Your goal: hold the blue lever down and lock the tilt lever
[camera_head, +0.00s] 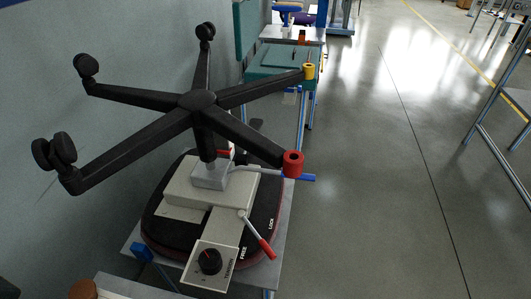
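An upturned black chair base (198,100) stands with its column on a light mechanism box (185,186), above the black seat (163,225). The blue lever (303,177) sticks out to the right of the mechanism, roughly level, just below the red leg-end cup. The tilt lever (265,247) has a grey rod and red grip; it slants down and right from its pivot, between the printed words FREE and LOCK. Neither of my grippers shows in the head view.
A black knob (209,261) sits on the TENSION plate. A red cup (293,164) and a yellow cup (309,71) cap two legs; the other legs end in casters. A grey wall (110,60) stands close on the left. The floor (380,200) to the right is clear.

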